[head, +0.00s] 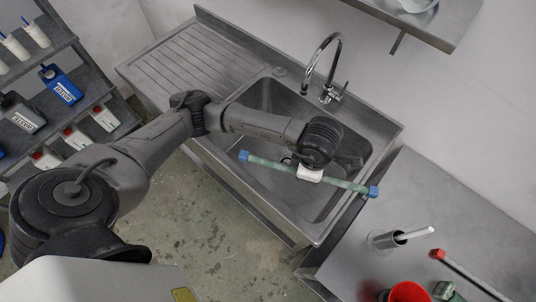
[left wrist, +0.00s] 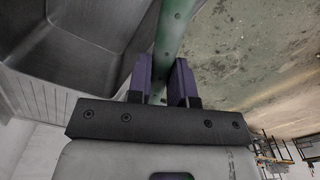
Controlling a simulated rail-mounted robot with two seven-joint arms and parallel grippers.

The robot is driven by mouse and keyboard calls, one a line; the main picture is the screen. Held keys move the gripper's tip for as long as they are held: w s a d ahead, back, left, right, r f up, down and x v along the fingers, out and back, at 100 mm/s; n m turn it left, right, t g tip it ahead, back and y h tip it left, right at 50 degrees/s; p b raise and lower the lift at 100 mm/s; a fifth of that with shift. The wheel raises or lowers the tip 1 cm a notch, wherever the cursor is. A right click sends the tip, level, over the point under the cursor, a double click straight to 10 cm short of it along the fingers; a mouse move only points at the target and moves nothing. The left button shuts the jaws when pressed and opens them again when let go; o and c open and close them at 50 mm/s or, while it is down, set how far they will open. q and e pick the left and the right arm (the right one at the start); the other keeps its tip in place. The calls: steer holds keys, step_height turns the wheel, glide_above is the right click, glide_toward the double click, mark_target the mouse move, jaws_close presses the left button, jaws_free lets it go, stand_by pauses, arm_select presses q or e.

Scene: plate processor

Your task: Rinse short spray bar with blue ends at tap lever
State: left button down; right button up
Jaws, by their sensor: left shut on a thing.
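The short green spray bar with blue ends (head: 342,184) is held over the front part of the sink basin (head: 254,94) in the head view. Its left blue end is over the basin and its right end reaches past the basin's right side. My left gripper (left wrist: 163,84) is shut on the bar, which runs between its two fingers in the left wrist view. In the head view the wrist hides the fingers. The curved tap (head: 320,52) with its lever (head: 344,87) stands at the back of the sink, behind and apart from the bar. No water is visible. My right gripper is not in view.
A ribbed drainboard (head: 185,64) lies left of the basin. A steel counter (head: 445,200) at right holds a metal cup (head: 384,242), a red container (head: 408,292) and a red-ended bar (head: 468,272). Bottles stand on a shelf rack (head: 85,95) at left.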

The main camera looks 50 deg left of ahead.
mark_target(268, 164)
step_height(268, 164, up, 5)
steer(key=p, duration=0.5)
arm_select(q)
steer(key=s+a+f+n, duration=0.1)
steer(key=a+n, duration=0.2)
steer(key=n, duration=0.1)
steer(key=s+a+f+n, duration=0.2)
steer(key=a+n, duration=0.1)
steer(key=n, duration=0.2)
steer(key=s+a+f+n+b, duration=0.1)
steer(key=s+a+f+n, duration=0.1)
steer(key=n, duration=0.3)
steer(key=shift+a+f, duration=0.15)
steer(key=shift+a, duration=0.75)
steer(key=w+a+f+b, duration=0.2)
steer(key=w+a+b, duration=0.4)
steer(key=w, duration=0.4)
steer(key=shift+w+a+f, duration=0.15)
steer(key=shift+a+f, duration=0.05)
steer(key=shift+a, duration=0.45)
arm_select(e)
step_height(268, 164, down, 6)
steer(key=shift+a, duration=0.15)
